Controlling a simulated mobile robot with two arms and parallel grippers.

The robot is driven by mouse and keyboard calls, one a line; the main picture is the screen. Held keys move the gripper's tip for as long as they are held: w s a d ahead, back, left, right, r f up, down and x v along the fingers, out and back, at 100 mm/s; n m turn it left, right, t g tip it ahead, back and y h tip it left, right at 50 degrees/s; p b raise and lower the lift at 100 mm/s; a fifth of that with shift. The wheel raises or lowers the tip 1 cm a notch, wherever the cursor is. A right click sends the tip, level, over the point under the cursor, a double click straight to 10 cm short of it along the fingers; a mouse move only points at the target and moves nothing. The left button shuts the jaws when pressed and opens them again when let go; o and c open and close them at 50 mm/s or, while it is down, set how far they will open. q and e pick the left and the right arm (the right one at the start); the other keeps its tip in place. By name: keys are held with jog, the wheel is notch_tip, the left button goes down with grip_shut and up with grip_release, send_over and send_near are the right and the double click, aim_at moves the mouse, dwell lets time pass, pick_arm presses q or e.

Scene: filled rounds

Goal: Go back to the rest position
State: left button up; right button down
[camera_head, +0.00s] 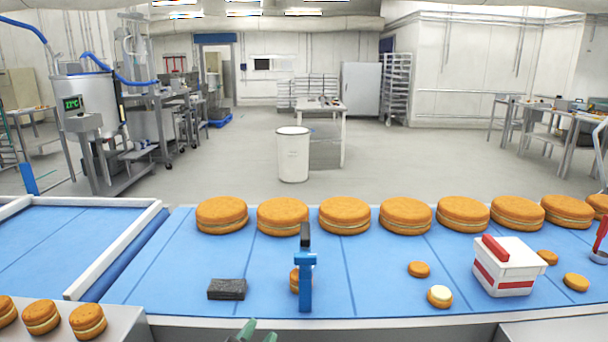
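My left gripper (256,334) shows only as two dark green fingertips at the bottom edge, left of centre. The tips stand apart with nothing seen between them; the rest is below the frame. It is in front of the blue conveyor belt (380,285), near the belt's front edge. My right gripper is not in view.
Large round filled cakes (283,216) line the belt's far side. Nearer are a black block (227,289), a blue upright tool (306,285) before a small round, several small rounds (419,269) and a red-white box (505,268). Three rounds (41,317) sit at front left.

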pick_arm(q)
jog(key=s+a+f+n+g+y, duration=0.3)
jog(key=s+a+f+n+g, duration=0.35)
jog(key=s+f, duration=0.5)
jog(key=s+a+f+n+g, duration=0.1)
jog(key=s+a+f+g, duration=0.25)
jog(key=s, duration=0.35)
jog(key=s+a+f+n+g, duration=0.1)
jog(key=s+a+f+g, duration=0.25)
jog(key=s, duration=0.35)
notch_tip(320, 180, down, 28)
jog(key=g, duration=0.2)
jog(key=s+a+f+m+g+y, duration=0.1)
jog(key=s+a+f, duration=0.1)
jog(key=s+f, duration=1.2)
jog(key=shift+s, duration=1.15)
jog(key=shift+f, duration=0.1)
